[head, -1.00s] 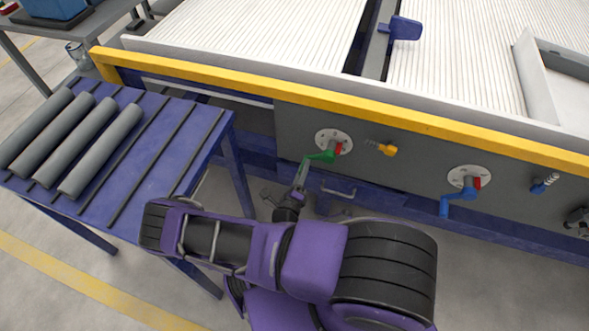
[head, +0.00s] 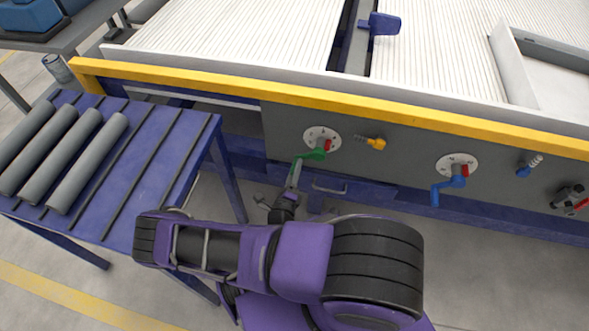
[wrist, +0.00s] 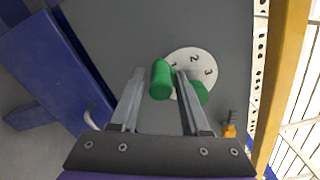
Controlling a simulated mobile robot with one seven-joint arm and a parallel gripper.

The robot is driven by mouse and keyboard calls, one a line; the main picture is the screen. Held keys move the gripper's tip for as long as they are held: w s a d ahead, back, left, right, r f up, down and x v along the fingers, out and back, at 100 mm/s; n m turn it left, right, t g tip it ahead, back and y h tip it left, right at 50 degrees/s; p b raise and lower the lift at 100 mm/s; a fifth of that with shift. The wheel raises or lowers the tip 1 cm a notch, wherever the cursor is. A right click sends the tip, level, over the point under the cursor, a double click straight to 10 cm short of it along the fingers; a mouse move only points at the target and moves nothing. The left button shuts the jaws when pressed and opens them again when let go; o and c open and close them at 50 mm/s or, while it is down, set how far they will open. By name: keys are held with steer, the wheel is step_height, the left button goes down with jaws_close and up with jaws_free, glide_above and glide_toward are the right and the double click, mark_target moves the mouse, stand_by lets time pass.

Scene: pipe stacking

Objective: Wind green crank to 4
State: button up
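The green crank (head: 313,155) sits on a white numbered dial (head: 321,134) on the grey panel, with a red piece beside its hub. Its arm points left in the head view. In the wrist view the green handle (wrist: 161,80) lies between the fingertips of my gripper (wrist: 161,75), with a narrow gap on each side, so the gripper looks open around it. The dial (wrist: 194,64) shows 1, 2 and 3 there; the 4 cannot be made out. The gripper also shows at the crank in the head view (head: 295,174), but small.
A blue crank (head: 450,184) with its own dial is farther right. A yellow rail (head: 400,118) runs above the panel. A blue table (head: 150,150) with grey pipes (head: 88,163) stands left.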

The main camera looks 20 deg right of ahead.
steer(key=shift+o, duration=0.7)
steer(key=shift+a, duration=0.15)
steer(key=v, duration=1.7)
steer(key=shift+r, duration=0.15)
